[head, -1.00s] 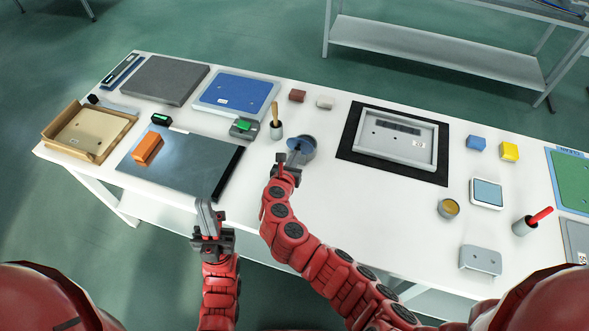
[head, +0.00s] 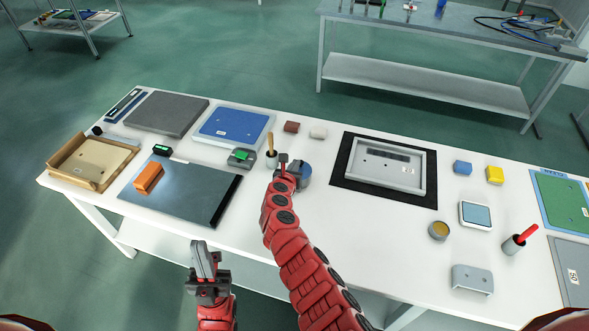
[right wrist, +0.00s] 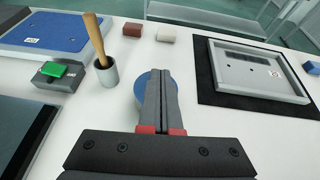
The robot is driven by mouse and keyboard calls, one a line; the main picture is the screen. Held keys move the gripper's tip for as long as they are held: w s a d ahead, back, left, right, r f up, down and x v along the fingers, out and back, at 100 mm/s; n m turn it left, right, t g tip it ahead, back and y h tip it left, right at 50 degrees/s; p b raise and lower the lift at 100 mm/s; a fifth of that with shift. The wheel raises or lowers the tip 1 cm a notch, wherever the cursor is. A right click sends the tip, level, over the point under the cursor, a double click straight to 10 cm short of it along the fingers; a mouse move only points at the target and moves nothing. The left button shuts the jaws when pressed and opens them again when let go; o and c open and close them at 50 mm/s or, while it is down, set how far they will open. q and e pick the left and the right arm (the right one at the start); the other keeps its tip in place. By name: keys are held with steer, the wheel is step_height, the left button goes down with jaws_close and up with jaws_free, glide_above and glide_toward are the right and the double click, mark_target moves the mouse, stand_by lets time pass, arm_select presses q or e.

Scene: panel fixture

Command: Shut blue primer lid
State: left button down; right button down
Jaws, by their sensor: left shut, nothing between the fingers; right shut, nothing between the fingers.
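The blue primer can (head: 305,174) is a small round blue pot near the middle of the table. My right gripper (head: 283,162) is at the can in the head view and covers part of it. In the right wrist view its shut fingers (right wrist: 163,85) are in front of the can, and only the can's blue edge (right wrist: 141,92) shows beside them. Whether the fingers touch the can, and how its lid stands, I cannot tell. My left gripper (head: 204,258) is shut and empty, at the table's front edge, well away from the can.
A grey brush holder (head: 271,159) with a wooden handle stands left of the can. A green-topped block (head: 241,157) is further left. A grey panel frame (head: 383,164) on a black mat lies to the right. A tin (head: 439,231) stands at right. The table's front middle is clear.

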steer(key=w+g, duration=0.1)
steer(key=g, duration=0.1)
steer(key=w+g+y, duration=0.1)
steer(key=g, duration=0.1)
steer(key=shift+w+d+p, duration=0.1)
steer(key=shift+d+p, duration=0.2)
steer(key=shift+d, duration=0.05)
steer(key=shift+w+d, duration=0.1)
steer(key=shift+w, duration=0.1)
steer(key=shift+w, duration=0.1)
